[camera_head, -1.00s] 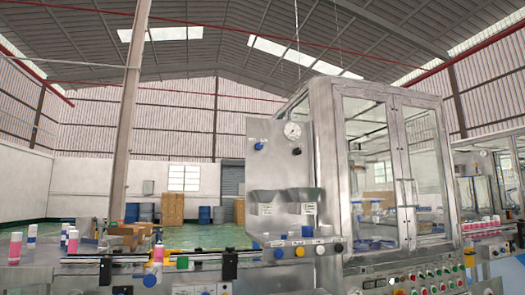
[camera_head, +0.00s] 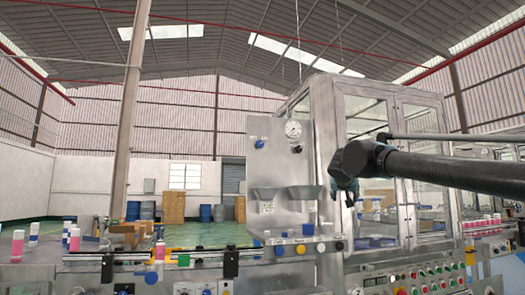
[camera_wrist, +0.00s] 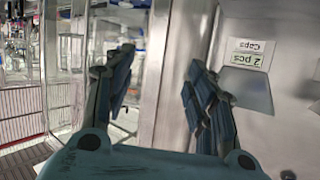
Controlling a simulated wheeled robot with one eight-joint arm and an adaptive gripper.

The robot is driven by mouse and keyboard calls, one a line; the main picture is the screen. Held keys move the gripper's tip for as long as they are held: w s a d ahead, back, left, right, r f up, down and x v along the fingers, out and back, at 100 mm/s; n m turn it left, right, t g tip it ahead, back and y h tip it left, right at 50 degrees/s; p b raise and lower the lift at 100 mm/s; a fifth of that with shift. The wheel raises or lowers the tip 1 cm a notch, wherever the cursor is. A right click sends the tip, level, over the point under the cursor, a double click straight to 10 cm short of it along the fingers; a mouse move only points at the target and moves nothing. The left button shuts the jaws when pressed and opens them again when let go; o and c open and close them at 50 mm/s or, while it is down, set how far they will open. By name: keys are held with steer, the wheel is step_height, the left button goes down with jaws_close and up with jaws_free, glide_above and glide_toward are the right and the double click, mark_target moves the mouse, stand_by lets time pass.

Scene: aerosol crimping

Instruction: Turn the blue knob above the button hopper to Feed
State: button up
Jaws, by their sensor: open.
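The blue knob (camera_head: 259,144) is on the upper left of the upright steel panel (camera_head: 281,164). Its pointer and the lettering around it are too small to read. Below it is the left grey hopper (camera_head: 264,194), with a label too small to read. The right grey hopper (camera_head: 303,191) is beside it. In the wrist view, an upside-down label "2 pcs Caps" (camera_wrist: 249,52) shows on the panel side. My gripper (camera_head: 348,201) is open and empty, right of the panel and well apart from the knob. Its two fingers also show in the wrist view (camera_wrist: 160,82).
A round gauge (camera_head: 293,128) and a black knob (camera_head: 297,149) are right of the blue knob. The glass-doored steel cabinet (camera_head: 328,110) stands behind my gripper. A row of lit buttons (camera_head: 420,280) is below. The space left of the panel is open.

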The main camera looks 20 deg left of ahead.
steer(key=a+r+n+t+y, duration=0.15)
steer(key=a+r+y, duration=0.25)
steer(key=a+r, duration=0.8)
steer(key=n+y, duration=0.3)
steer(key=y, duration=0.3)
glide_toward(261, 144)
steer(key=x, duration=0.9)
